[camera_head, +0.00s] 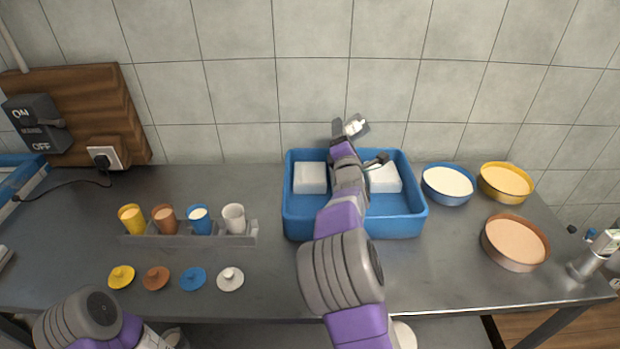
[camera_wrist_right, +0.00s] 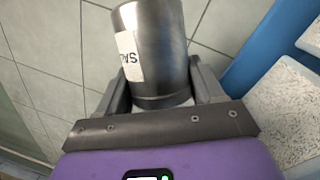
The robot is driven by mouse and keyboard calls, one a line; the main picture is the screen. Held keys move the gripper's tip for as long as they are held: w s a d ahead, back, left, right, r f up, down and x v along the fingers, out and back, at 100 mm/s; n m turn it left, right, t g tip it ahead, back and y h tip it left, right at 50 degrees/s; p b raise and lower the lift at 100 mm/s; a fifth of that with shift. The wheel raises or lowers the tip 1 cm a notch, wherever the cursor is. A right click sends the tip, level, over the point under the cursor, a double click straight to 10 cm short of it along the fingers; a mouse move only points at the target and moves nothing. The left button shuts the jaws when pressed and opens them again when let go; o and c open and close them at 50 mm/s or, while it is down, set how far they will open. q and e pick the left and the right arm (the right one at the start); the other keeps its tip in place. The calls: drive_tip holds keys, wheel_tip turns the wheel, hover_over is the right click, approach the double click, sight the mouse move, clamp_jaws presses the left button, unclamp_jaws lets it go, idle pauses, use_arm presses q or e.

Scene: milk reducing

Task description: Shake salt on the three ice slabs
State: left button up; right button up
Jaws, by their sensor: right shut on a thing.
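The blue tray (camera_head: 300,229) stands against the tiled wall. One white ice slab (camera_head: 310,178) lies in its left part and another white slab (camera_head: 384,179) in its right part. My right arm crosses the tray and hides its middle, so I cannot see a third slab in the head view. My right gripper (camera_head: 350,128) is above the tray's back edge, shut on the dark metal salt shaker (camera_wrist_right: 152,50), whose white label reads "SA". In the right wrist view, speckled white slabs (camera_wrist_right: 283,112) show at the right, beside the shaker. My left gripper is out of view.
A grey rack (camera_head: 188,239) with several cups stands left of the tray, with several coloured lids in front. A blue bowl (camera_head: 448,199), a yellow bowl (camera_head: 492,195) and a brown bowl (camera_head: 507,263) stand to the right. A wooden board with a switch (camera_head: 35,125) is at the back left.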

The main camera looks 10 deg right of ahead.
sight(359, 135)
drive_tip(key=shift+s+d, duration=0.25)
drive_tip(key=shift+d, duration=0.7)
drive_tip(key=shift+s+d, duration=0.2)
drive_tip(key=shift+d, duration=0.7)
drive_tip(key=shift+r+m, duration=0.1)
drive_tip(key=shift+m, duration=0.2)
drive_tip(key=shift+r+m+g+p, duration=0.25)
drive_tip(key=shift+m+g+p, duration=0.35)
drive_tip(key=shift+m, duration=1)
drive_tip(key=shift+r+m+g+p, duration=0.2)
drive_tip(key=shift+m+p, duration=0.35)
drive_tip(key=shift+m, duration=0.4)
drive_tip(key=shift+r+m+g+p, duration=0.1)
drive_tip(key=shift+m+g+p, duration=0.2)
drive_tip(key=shift+m+p, duration=0.45)
drive_tip(key=shift+m, duration=0.7)
